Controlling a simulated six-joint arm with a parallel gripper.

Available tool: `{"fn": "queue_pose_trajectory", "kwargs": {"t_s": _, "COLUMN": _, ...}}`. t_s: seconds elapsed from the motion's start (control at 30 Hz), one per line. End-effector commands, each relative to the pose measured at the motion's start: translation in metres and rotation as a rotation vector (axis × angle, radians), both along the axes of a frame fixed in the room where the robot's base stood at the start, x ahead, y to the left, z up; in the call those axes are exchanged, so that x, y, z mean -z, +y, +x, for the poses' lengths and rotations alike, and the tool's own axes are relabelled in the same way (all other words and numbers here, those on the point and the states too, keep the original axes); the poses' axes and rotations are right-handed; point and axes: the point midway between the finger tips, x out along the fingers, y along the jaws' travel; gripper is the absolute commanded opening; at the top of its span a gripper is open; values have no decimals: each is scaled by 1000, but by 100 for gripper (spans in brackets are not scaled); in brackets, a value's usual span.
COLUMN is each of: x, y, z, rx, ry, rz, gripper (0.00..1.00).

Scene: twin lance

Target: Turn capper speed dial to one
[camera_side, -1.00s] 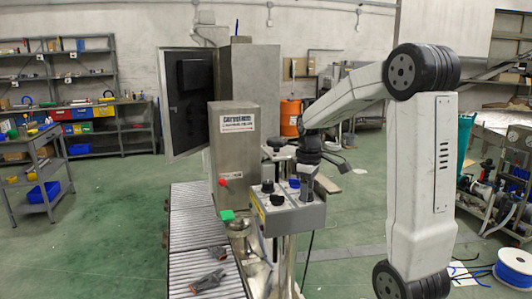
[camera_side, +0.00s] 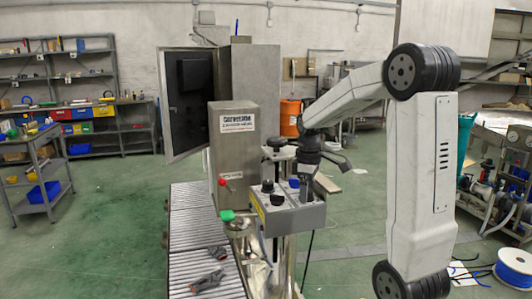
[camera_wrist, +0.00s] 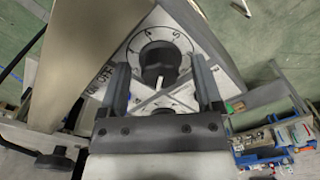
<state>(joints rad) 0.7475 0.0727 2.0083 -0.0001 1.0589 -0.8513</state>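The speed dial (camera_wrist: 160,60) is a round black knob on a white plate with a ring of numbers and an OFF mark at the left. A white pointer mark on the knob faces the bottom of the wrist view. My gripper (camera_wrist: 160,68) is open, with one finger on each side of the knob and visible gaps to it. In the side view my gripper (camera_side: 306,190) points down at the right part of the grey control box (camera_side: 292,217). I cannot make out the dial there.
Other black knobs (camera_side: 277,198) and a blue button (camera_side: 294,183) stand on the box near my gripper. A steel capper housing (camera_side: 233,150) rises to the left. A roller conveyor (camera_side: 190,225) runs below it, with a dark loose part (camera_side: 207,281) on it.

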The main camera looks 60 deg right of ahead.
Motion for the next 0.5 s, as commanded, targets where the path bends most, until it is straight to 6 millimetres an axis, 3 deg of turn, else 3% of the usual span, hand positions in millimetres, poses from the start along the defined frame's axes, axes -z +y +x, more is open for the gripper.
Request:
{"fn": "queue_pose_trajectory", "kwargs": {"t_s": 0.27, "x": -6, "y": 0, "z": 0, "rx": 1, "ry": 0, "rz": 1, "gripper": 84}}
{"fn": "queue_pose_trajectory", "kwargs": {"t_s": 0.5, "x": -31, "y": 0, "z": 0, "rx": 1, "ry": -1, "rz": -2, "gripper": 84}}
